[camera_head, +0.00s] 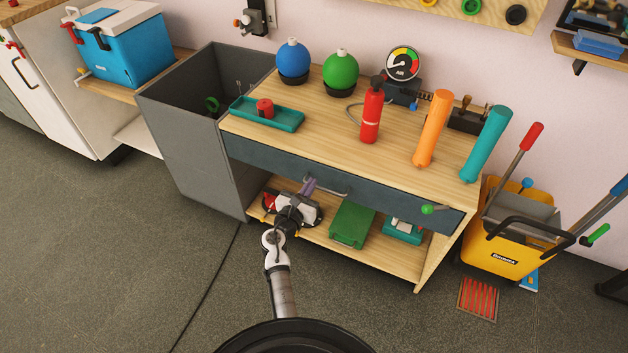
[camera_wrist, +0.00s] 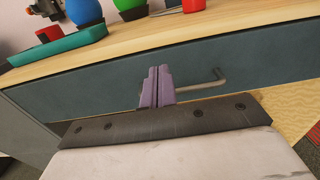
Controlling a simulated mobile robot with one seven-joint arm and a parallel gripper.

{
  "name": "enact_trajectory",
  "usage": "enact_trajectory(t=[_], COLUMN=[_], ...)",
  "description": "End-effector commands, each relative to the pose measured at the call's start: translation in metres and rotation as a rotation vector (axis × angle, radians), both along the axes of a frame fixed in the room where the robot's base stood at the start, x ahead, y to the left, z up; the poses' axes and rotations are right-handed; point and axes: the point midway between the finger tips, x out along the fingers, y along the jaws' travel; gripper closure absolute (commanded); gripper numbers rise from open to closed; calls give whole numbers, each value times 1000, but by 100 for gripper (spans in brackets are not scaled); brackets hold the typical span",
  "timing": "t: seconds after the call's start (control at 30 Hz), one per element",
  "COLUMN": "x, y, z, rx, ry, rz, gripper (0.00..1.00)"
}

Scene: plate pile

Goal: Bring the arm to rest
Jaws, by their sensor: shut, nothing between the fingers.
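My gripper (camera_head: 307,187) is in front of the wooden workbench (camera_head: 320,110), near the handle (camera_head: 326,188) of its dark blue drawer (camera_head: 285,166). In the wrist view the purple fingers of my gripper (camera_wrist: 158,72) are together with nothing between them. The drawer handle (camera_wrist: 204,86) shows just behind and to the right of them; whether they touch it I cannot tell. The drawer looks closed. My arm reaches up from the bottom of the head view and hides part of the lower shelf.
On the bench top stand a teal tray (camera_head: 246,113), a blue ball (camera_head: 292,60), a green ball (camera_head: 340,71), a red extinguisher (camera_head: 371,115), and orange (camera_head: 433,128) and teal (camera_head: 487,144) cylinders. A grey bin (camera_head: 185,140) stands left, a yellow bucket (camera_head: 515,240) right.

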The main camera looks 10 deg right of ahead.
Motion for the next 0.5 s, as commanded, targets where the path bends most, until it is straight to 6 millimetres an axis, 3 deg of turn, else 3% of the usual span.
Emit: enact_trajectory(t=[0.2, 0.5], x=[-43, -68], y=[31, 48], z=[-2, -1], rx=[2, 0], ry=[2, 0], rz=[5, 3], gripper=[100, 100])
